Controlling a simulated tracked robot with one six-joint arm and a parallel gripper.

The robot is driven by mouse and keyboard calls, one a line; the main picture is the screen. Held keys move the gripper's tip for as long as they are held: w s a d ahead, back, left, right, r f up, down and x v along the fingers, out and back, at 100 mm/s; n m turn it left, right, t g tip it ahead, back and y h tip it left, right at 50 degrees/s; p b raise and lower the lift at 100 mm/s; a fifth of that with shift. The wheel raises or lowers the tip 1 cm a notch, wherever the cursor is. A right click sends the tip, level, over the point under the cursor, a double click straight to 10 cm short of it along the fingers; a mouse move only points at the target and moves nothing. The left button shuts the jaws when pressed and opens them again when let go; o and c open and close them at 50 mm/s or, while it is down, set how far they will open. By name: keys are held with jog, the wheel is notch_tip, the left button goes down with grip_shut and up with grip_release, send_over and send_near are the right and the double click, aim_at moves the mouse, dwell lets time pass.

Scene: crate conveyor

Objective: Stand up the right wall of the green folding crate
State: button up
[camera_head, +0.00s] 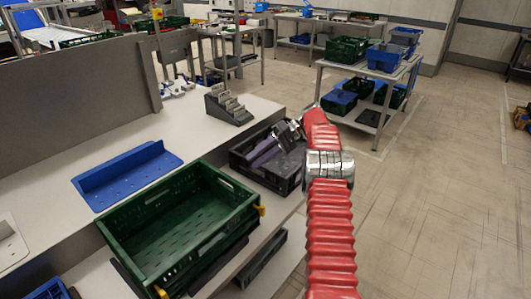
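The green folding crate (150,197) stands at the lower left on the lower bench level. It is empty, with a slotted floor. Its far-left and far-right walls look upright, and its rim looks closed all round. Yellow latches show at its right corner (262,210) and near corner (160,292). The outer face of its near-right side is steeply foreshortened, so I cannot tell its state well. My gripper (281,136) is beyond and right of the green crate, over a dark grey crate (240,168), clear of the green one. Its fingers are small and unclear.
A purplish-grey bar (265,151) lies at the dark crate beside my gripper. A blue perforated tray (127,177) and a grey slotted holder (228,106) rest on the bench. A dark flat piece (262,258) lies below. Floor at right is open.

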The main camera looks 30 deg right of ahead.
jog(key=shift+v, duration=1.8)
jog(key=shift+s, duration=0.1)
jog(key=shift+r, duration=0.1)
jog(key=s+a+r+m+h, duration=0.1)
jog(key=s+a+r+h, duration=0.35)
jog(key=a+r, duration=0.4)
jog(key=s+a+r+m+h, duration=0.1)
jog(key=s+a+r+h, duration=0.35)
jog(key=a, duration=0.75)
jog(key=s+a+r+t+h, duration=0.1)
jog(key=s+a, duration=0.2)
jog(key=s, duration=0.4)
jog(key=s+a+r+t, duration=0.1)
jog(key=s+a, duration=0.2)
jog(key=s, duration=0.3)
jog(key=s+f+t+h, duration=0.1)
jog(key=s+f, duration=0.2)
jog(key=s, duration=0.3)
jog(key=s+a+f+t+h, duration=0.1)
jog(key=s+f, duration=0.3)
jog(key=s, duration=0.3)
jog(key=shift+s+n+t+h, duration=0.2)
jog(key=shift+n+t+h, duration=0.1)
